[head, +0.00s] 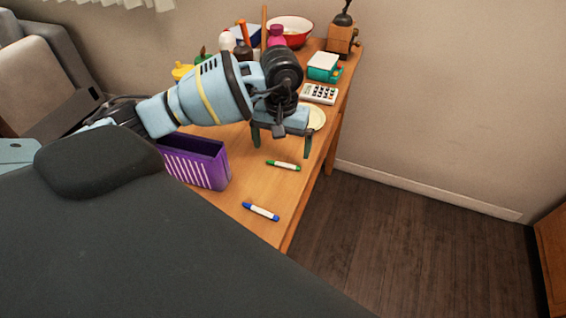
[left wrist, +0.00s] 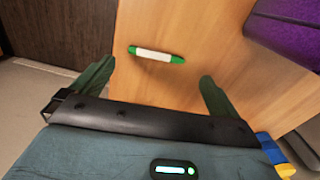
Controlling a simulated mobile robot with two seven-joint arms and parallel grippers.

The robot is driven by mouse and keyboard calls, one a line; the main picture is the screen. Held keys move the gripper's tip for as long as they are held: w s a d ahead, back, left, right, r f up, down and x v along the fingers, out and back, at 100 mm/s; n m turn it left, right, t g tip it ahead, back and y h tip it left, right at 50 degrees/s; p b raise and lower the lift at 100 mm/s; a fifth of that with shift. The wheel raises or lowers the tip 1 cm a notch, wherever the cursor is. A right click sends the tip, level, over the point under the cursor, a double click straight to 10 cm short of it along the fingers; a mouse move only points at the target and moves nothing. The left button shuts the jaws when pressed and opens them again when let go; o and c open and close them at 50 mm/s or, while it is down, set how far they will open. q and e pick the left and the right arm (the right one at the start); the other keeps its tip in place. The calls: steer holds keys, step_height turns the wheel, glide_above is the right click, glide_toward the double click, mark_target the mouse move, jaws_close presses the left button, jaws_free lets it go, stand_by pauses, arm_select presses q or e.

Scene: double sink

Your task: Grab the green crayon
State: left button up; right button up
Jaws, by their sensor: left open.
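The green crayon (head: 283,165) has a white middle band and green ends and lies on the wooden table near its right edge. It also shows in the left wrist view (left wrist: 156,54), ahead of the fingertips. My left gripper (head: 281,147) is above the table, just behind the crayon in the head view. Its two dark green fingers are wide apart and nothing is between them. The left gripper also shows in the left wrist view (left wrist: 153,80). My right gripper is in neither view.
A blue crayon (head: 261,211) lies nearer the table's front corner. A purple basket (head: 204,166) stands to the left. The table's right edge drops to the floor.

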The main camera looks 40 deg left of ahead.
mark_target(284, 163)
arm_select(q)
steer(key=shift+w+d+f+p, duration=0.1)
steer(key=shift+w+f+p, duration=0.1)
steer(key=shift+f, duration=1.1)
steer(key=shift+w+d+f+p, duration=0.1)
steer(key=shift+f+p, duration=0.05)
steer(key=shift+f, duration=1.1)
steer(key=c, duration=0.9)
